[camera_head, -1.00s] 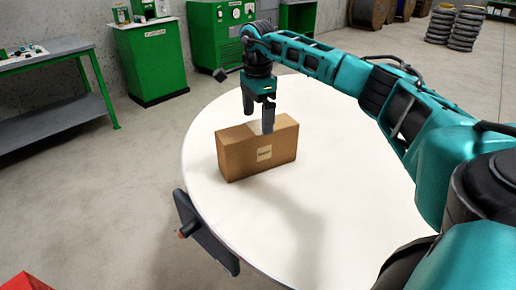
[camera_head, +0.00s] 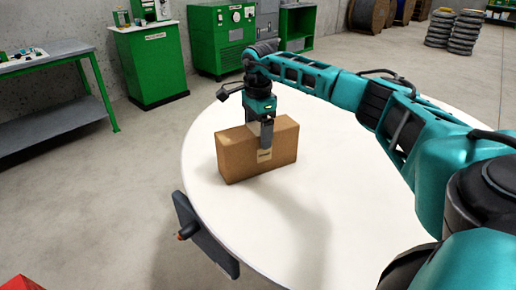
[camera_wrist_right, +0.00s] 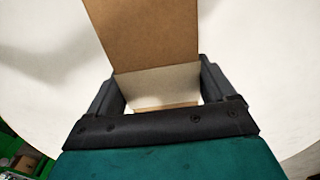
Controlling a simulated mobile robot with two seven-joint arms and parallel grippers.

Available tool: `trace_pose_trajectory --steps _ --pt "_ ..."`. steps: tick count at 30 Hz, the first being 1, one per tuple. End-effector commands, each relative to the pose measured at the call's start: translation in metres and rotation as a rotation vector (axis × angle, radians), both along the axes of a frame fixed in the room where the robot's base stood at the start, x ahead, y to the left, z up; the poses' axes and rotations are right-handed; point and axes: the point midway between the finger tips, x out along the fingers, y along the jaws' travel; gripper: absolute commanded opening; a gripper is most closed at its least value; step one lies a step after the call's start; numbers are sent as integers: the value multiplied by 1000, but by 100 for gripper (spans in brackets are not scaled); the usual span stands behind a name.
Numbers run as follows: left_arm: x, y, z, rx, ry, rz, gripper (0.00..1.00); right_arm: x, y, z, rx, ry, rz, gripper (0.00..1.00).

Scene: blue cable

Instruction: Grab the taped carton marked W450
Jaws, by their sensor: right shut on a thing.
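The brown carton (camera_head: 240,152) stands upright on the round white table, with a pale tape strip over its top and a small label on its front face; the label's print is too small to read. My right gripper (camera_head: 266,138) points down over the carton's middle and is shut on it, one finger along the front face and partly over the label. The far finger is hidden behind the carton. In the right wrist view the carton (camera_wrist_right: 145,38) lies between the two dark fingers (camera_wrist_right: 160,88). My left gripper is not in view.
The round white table (camera_head: 300,230) is otherwise bare, with free room in front of the carton. A dark panel (camera_head: 205,235) is at its front left edge. A grey workbench (camera_head: 45,60) and green cabinets (camera_head: 152,60) stand behind on the floor.

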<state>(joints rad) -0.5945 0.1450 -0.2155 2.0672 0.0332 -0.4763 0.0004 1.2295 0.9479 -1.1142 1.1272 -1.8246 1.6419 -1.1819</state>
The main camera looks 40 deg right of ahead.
Motion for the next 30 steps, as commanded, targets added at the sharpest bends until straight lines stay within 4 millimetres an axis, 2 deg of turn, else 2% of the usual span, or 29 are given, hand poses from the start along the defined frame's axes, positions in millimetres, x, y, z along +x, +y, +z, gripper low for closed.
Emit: trace_pose_trajectory --steps 2,19,30 --pt "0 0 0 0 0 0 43 0 0 0 1 0 0 55" --pt "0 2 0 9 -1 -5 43 0 1 0 1 1 1 0" --pt "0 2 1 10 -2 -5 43 1 0 6 2 -5 0 0"
